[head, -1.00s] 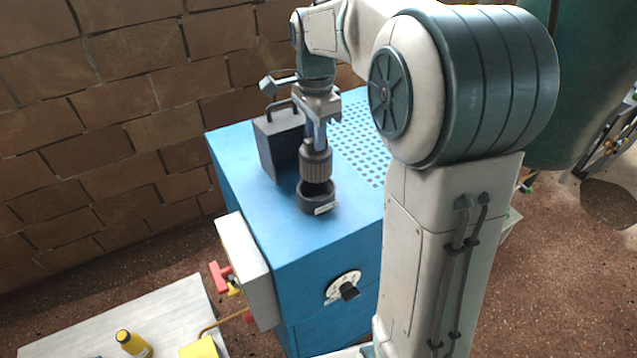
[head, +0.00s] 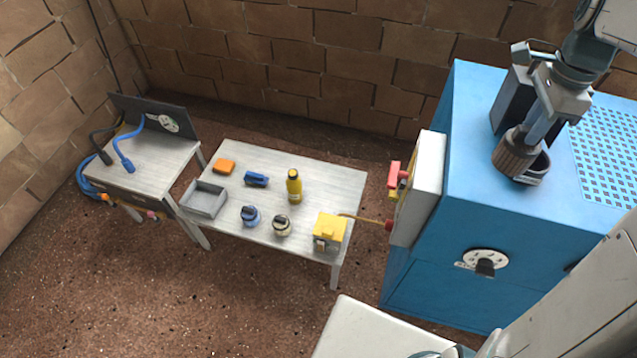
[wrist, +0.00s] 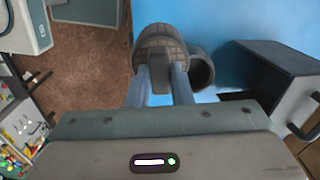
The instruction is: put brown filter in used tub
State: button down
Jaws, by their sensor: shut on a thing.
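My gripper (head: 530,133) is shut on a brown ribbed round filter (head: 514,153) over the blue cabinet's top. The wrist view shows the filter (wrist: 160,46) tilted at the ends of both fingers (wrist: 160,85). A dark open round cup (head: 535,174) with a pale label stands on the cabinet. The filter partly covers it in the head view and is beside its rim in the wrist view; I cannot tell if they touch. No tub is legibly marked as used. A grey open tub (head: 205,200) stands on the low table's left end and looks empty.
A black handled box (head: 508,100) stands behind the filter on the blue cabinet (head: 440,270). The low table (head: 270,170) holds a yellow bottle (head: 294,187), a yellow box (head: 329,230) and small blue, orange and pale items. Brown floor lies in front.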

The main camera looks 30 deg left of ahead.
aim_at(206, 202)
jog(key=u, duration=0.45)
jog(key=k, duration=1.05)
jog(key=u, duration=0.95)
jog(key=i, duration=0.6)
jog(key=u, duration=1)
jog(key=i, duration=1.25)
jog(key=z, duration=0.6)
jog(key=i, duration=1)
jog(key=z, duration=0.85)
